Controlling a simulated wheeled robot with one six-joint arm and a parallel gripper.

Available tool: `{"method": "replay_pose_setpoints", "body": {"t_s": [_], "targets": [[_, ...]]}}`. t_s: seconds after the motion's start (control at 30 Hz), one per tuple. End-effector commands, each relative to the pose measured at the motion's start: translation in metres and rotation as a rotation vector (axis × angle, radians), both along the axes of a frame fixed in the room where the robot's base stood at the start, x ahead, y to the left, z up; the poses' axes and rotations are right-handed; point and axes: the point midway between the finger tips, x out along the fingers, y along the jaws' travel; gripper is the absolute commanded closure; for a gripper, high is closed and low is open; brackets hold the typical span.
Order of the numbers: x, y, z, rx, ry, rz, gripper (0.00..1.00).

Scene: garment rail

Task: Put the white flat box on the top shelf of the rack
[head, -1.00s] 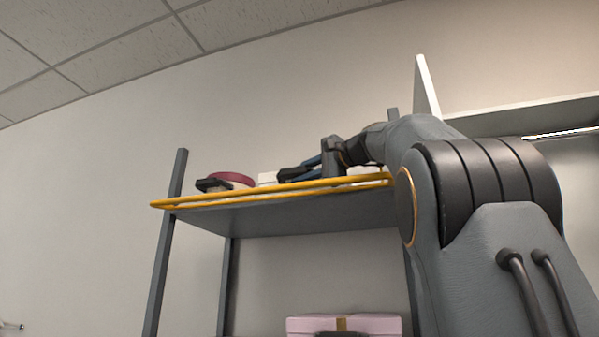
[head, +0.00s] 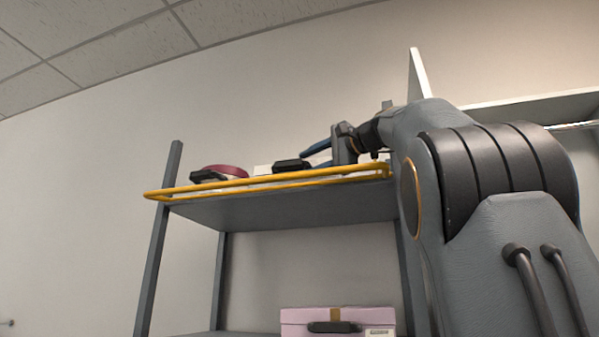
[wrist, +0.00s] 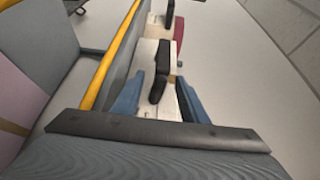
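The white flat box (wrist: 144,62) lies on the top shelf of the rack, with a black handle (wrist: 162,62) on it. In the head view the rail hides most of the box; a pale part (head: 262,170) and the black handle (head: 291,166) show above it. My gripper (wrist: 160,98) has two blue fingers spread apart, with nothing clearly held between them. In the head view my gripper (head: 318,147) is just above and to the right of the handle. The grey top shelf (head: 280,207) has a yellow rail (head: 255,186) along its front.
A dark red round item (head: 226,170) and another black handle (head: 208,176) are at the shelf's left end. A pink box (head: 338,321) stands on a lower level. A white upright panel (head: 420,78) and a shelf over a hanging rail are at the right.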

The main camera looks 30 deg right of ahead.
Motion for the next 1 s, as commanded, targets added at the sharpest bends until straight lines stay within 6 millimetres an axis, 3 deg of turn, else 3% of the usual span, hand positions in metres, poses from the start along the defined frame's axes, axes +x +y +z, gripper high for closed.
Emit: {"method": "replay_pose_setpoints", "body": {"t_s": [0.1, 0.3, 1.0], "targets": [[-0.018, -0.007, 0.000, -0.002, -0.004, -0.005, 0.60], [-0.032, -0.012, 0.001, -0.002, -0.005, -0.004, 0.60], [-0.033, -0.011, 0.002, -0.002, -0.005, -0.002, 0.60]]}}
